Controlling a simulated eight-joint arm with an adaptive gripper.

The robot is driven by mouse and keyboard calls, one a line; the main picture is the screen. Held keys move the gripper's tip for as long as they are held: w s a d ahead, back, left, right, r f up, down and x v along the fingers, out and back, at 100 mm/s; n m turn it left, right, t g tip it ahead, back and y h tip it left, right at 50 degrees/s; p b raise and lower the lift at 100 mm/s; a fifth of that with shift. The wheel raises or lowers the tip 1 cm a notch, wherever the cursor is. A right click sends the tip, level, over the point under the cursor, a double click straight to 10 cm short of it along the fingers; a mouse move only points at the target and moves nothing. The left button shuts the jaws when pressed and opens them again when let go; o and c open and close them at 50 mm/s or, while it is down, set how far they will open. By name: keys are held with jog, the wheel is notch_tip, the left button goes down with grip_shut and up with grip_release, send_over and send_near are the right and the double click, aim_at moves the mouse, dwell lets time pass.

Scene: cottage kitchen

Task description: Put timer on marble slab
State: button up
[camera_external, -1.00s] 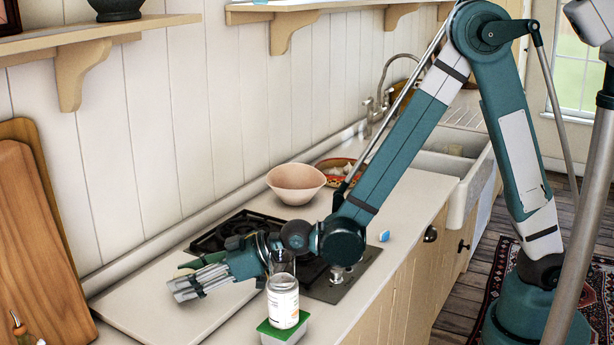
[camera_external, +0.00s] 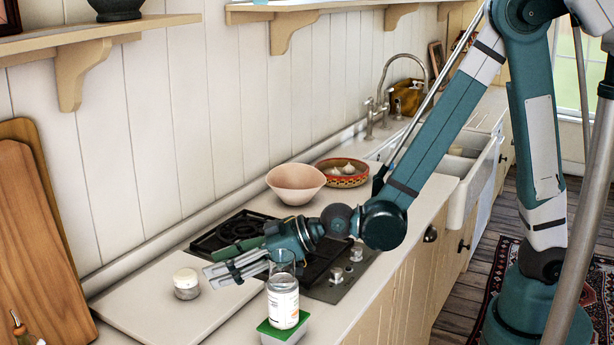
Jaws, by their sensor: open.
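The timer (camera_external: 186,284), a small round thing with a cream top and a grey lower part, stands upright on the marble slab (camera_external: 150,312). The slab is a pale flat board on the counter, left of the hob. My gripper (camera_external: 222,262) is open and empty, to the right of the timer and apart from it. Its fingers point left, above the slab's right part and the hob's near-left edge.
A clear glass jar with a white label (camera_external: 283,305) stands on a green-topped box (camera_external: 283,331), close below my gripper. The black hob (camera_external: 322,272) lies partly under my arm. A pink bowl (camera_external: 296,182) and a patterned dish of garlic (camera_external: 342,172) stand behind. Wooden boards (camera_external: 35,240) lean at left.

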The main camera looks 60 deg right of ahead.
jog(key=shift+v, duration=1.05)
jog(key=shift+d, duration=0.1)
jog(key=s+d+r+m+g+h, duration=0.1)
jog(key=s+d+r+h, duration=0.15)
jog(key=s+d, duration=0.45)
jog(key=s+d+r+m+g+h, duration=0.1)
jog(key=s+d+r+m, duration=0.2)
jog(key=d, duration=0.9)
jog(key=s+d+r+g+h, duration=0.1)
jog(key=s+d+r+h, duration=0.1)
jog(key=s+d, duration=0.55)
jog(key=s+d+m+g+h, duration=0.1)
jog(key=s+d+m, duration=0.1)
jog(key=s+d, duration=0.7)
jog(key=shift+s+g+h, duration=0.3)
jog(key=shift+s+h, duration=0.05)
jog(key=shift+s, duration=0.05)
jog(key=shift+f, duration=0.25)
